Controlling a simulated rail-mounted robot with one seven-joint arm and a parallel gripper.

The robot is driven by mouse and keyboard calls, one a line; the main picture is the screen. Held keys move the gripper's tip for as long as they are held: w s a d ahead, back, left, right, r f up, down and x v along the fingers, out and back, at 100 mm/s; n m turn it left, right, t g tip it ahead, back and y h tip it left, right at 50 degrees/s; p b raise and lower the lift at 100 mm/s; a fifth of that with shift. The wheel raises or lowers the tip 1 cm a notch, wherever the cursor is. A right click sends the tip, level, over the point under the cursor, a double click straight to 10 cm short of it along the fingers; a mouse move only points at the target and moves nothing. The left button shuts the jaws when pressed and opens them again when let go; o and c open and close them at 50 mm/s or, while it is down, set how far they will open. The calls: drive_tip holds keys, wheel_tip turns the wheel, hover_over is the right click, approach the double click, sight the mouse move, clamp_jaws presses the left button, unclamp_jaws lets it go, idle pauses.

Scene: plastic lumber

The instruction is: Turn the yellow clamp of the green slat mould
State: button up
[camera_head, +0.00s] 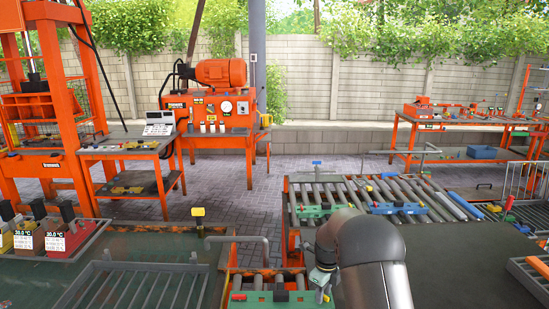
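A green mould (262,304) lies at the bottom edge in front of my arm, partly cut off by the frame. It carries a red piece and dark upright parts. My gripper (321,291) is over its right end, pointing down. A small yellowish spot shows by the fingertips; I cannot tell whether it is the yellow clamp or whether the gripper touches it. The fingers are too small to tell open from shut. Another green piece (322,211) lies on the roller table, beside a blue one (398,208).
The roller table (291,217) stands just beyond my arm. A yellow-topped post (198,213) and a grey bent handle (238,239) stand to the left.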

drive_tip(key=shift+c, duration=0.3)
clamp_jaws()
drive_tip(key=n+b, duration=0.1)
drive_tip(key=n, duration=0.1)
drive_tip(key=shift+f+n, duration=0.1)
drive_tip(key=shift+n, duration=1.3)
drive_tip(key=n+b, duration=0.1)
drive_tip(key=n, duration=0.2)
drive_tip(key=shift+n, duration=0.4)
drive_tip(key=shift+o, duration=1.1)
unclamp_jaws()
